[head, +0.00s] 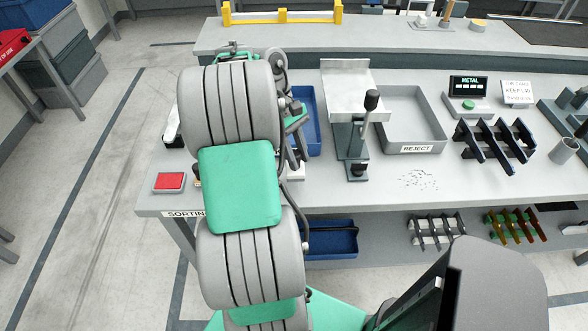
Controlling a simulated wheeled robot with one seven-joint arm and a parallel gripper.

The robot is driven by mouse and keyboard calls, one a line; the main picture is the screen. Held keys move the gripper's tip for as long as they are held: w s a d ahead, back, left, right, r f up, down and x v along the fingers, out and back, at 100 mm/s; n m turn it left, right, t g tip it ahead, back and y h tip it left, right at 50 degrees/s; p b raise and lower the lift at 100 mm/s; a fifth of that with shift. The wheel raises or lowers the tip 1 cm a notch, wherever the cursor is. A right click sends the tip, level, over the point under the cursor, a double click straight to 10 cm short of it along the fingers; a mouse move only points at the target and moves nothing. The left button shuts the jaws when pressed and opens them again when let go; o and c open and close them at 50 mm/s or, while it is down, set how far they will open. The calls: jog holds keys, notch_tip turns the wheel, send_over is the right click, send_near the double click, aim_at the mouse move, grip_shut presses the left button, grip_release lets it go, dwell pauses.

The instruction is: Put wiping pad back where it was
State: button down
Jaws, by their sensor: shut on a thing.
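My arm rises through the left middle of the head view and covers much of the bench's left part. Part of my gripper (296,150) shows as dark finger parts at the arm's right edge, in front of the blue bin. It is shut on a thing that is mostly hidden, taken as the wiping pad. A small pale edge (296,172) shows just below the fingers; I cannot tell whether it is the pad or something on the bench. A red square in a pale frame (169,182) lies at the bench's left front corner.
A blue bin (313,146) stands right of my gripper. Beside it are a metal chute with a dark stand (347,95) and a grey REJECT tray (440,139). Dark specks (418,181) lie on the bench before the tray. A black rack (495,153) stands farther right.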

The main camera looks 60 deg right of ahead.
jog(key=f, duration=0.2)
jog(key=w+f+b, duration=0.1)
jog(key=f, duration=0.1)
jog(key=shift+d+f, duration=0.1)
jog(key=shift+d, duration=0.05)
jog(key=shift+f+b, duration=0.1)
jog(key=shift+b, duration=0.2)
jog(key=c, duration=1.1)
grip_release()
